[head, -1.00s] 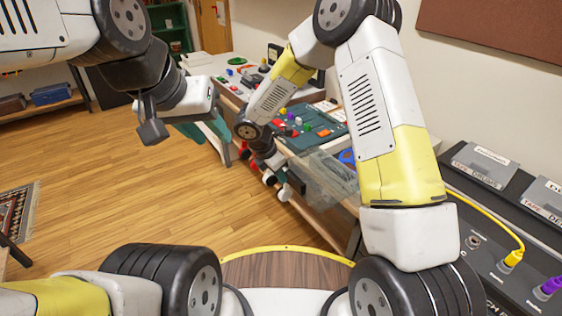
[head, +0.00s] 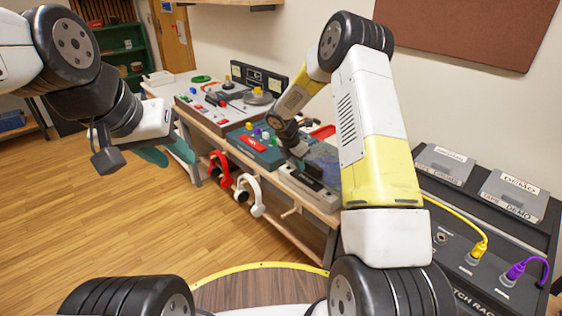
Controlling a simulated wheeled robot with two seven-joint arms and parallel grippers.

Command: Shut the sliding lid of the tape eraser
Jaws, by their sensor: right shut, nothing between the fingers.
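A low pale grey box (head: 310,187), which looks like the tape eraser, sits near the front edge of the bench. A dark, partly see-through panel (head: 324,160) lies at its back right; I cannot tell if this is its lid. My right gripper (head: 299,163) is shut and empty, pointing down at the box's left part; I cannot tell if it touches. My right arm hides part of the box's right side. My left gripper (head: 108,160) is in the air at left, away from the bench; its finger gap is not clear.
A green-topped panel with coloured knobs (head: 250,150) stands left of the box, and a turntable unit (head: 225,102) farther back. Red headphones (head: 219,172) and white headphones (head: 249,195) hang at the bench front. A patch rack (head: 462,250) with plugged cables stands at right.

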